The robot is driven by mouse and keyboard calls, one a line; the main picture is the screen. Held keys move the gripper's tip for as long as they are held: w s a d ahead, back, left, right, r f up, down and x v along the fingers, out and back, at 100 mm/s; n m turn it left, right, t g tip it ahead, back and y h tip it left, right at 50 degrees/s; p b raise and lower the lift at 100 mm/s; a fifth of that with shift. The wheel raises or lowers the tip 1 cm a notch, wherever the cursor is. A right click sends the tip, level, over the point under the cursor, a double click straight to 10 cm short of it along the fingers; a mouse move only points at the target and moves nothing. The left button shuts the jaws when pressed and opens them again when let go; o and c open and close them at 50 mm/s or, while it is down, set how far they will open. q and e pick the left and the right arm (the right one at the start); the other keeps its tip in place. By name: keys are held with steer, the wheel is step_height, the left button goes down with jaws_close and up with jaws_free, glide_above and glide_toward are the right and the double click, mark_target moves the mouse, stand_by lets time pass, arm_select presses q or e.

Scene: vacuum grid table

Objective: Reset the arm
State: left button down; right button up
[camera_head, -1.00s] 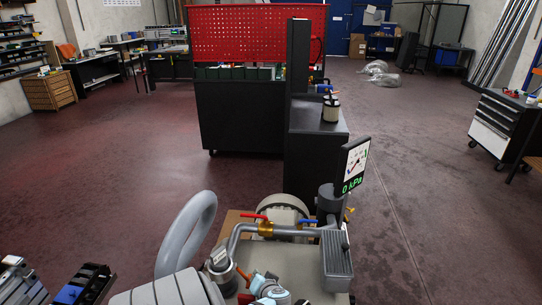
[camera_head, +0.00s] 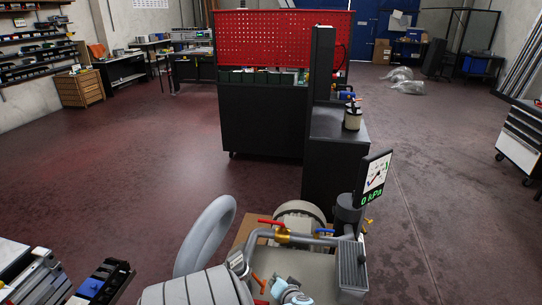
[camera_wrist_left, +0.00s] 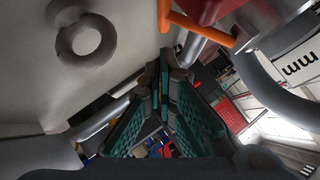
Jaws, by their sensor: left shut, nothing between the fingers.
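My left gripper (camera_head: 290,294) shows only in part at the bottom edge of the head view, as a pale blue-grey shape over the vacuum unit (camera_head: 321,265). In the left wrist view its teal fingers (camera_wrist_left: 166,78) run together at their tips, with nothing seen between them. An orange handle (camera_wrist_left: 197,30) is close above the fingertips in that view; whether they touch it I cannot tell. The rest of my left arm is out of the head view. My right gripper is not in view.
The vacuum unit carries red and blue valve levers (camera_head: 271,222), a thick grey hose (camera_head: 205,236) and a gauge reading 0 kPa (camera_head: 374,180). A black cabinet (camera_head: 262,119) with a red pegboard (camera_head: 282,39) stands behind. The floor (camera_head: 130,165) at left is clear.

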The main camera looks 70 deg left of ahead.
arm_select(q)
steer(key=p+v, duration=0.2)
steer(key=v, duration=0.8)
steer(key=shift+r+p, duration=0.3)
steer(key=shift+r, duration=0.1)
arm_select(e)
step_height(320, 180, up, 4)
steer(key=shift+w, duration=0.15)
arm_select(q)
steer(key=shift+w, duration=0.1)
